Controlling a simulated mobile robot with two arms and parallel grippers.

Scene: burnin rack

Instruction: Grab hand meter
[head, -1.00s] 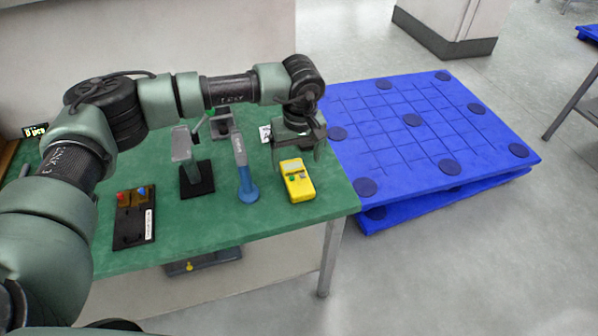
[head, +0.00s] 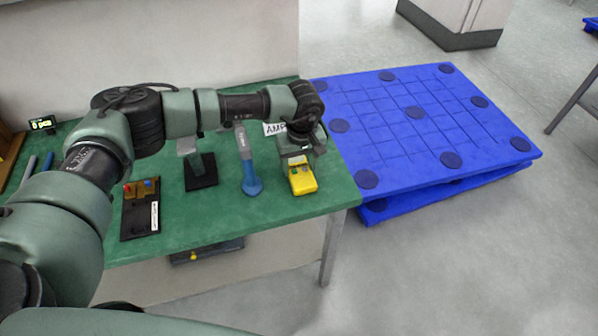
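The hand meter (head: 302,182) is a yellow handheld device with a small green button and a red one. It lies on the green table near the right front corner. My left gripper (head: 299,160) is directly over the meter's far half and hides its screen. The gripper's fingers reach down around or just above the meter; I cannot tell whether they touch it or how far apart they are. My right gripper is not in view.
Further left are a stand on a black base (head: 201,172) and a black board with red and blue terminals (head: 140,212). Blue pallets (head: 420,125) lie right of the green table (head: 225,220).

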